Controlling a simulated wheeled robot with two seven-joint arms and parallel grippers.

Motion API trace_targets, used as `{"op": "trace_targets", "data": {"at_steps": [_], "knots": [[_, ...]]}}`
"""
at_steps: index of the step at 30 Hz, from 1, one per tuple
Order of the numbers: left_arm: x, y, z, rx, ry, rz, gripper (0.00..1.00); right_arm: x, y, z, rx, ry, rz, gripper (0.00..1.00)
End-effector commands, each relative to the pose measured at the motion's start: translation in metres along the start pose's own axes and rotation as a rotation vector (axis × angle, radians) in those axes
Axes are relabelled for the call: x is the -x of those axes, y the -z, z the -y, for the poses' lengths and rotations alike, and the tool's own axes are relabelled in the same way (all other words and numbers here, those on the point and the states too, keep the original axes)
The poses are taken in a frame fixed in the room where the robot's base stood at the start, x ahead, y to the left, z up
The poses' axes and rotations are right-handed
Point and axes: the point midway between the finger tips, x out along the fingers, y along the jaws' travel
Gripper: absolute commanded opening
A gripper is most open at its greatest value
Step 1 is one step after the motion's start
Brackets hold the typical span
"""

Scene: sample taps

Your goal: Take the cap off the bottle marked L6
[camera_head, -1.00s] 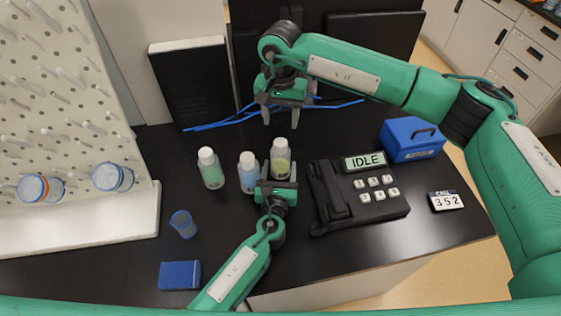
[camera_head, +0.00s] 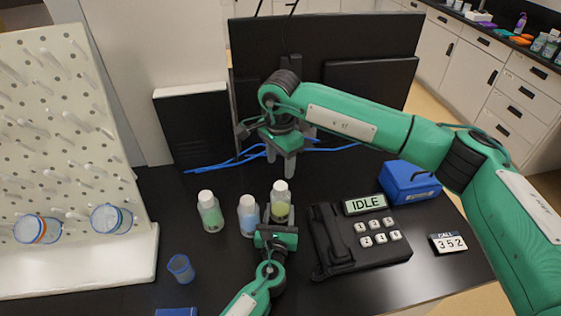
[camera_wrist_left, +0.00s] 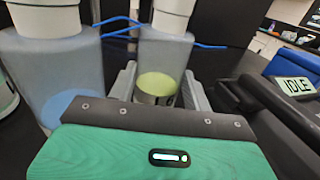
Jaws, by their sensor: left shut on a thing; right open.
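Three white-capped bottles stand in a row on the black bench: a green one (camera_head: 210,213), a blue one (camera_head: 248,216) and a yellow-green one (camera_head: 281,203). No L6 marking is readable on any of them. My left gripper (camera_head: 279,219) is shut around the lower body of the yellow-green bottle, which stands upright with its cap (camera_head: 280,187) on. In the left wrist view this bottle (camera_wrist_left: 166,55) is between the fingers, with the blue bottle (camera_wrist_left: 60,70) beside it at left. My right gripper (camera_head: 281,163) is open and empty just above the yellow-green bottle's cap, fingers pointing down.
A black phone-like device (camera_head: 335,238) reading IDLE stands right of the bottles, with a blue box (camera_head: 410,183) behind it. A white pegboard rack (camera_head: 75,255) is at left, and a blue cup (camera_head: 181,268) stands in front of it. Blue cables (camera_head: 215,161) lie behind the bottles.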

Motion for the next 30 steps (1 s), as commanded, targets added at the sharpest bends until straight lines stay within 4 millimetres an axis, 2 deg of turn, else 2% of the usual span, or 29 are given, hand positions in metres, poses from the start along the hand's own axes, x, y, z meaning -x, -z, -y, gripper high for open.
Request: {"op": "trace_targets", "data": {"at_steps": [30], "knots": [[0.0004,0.0009,-0.0001,0.0,0.0,-0.002,0.0,0.0002,-0.0006,0.0004,-1.676,0.0,0.001,0.53]]}}
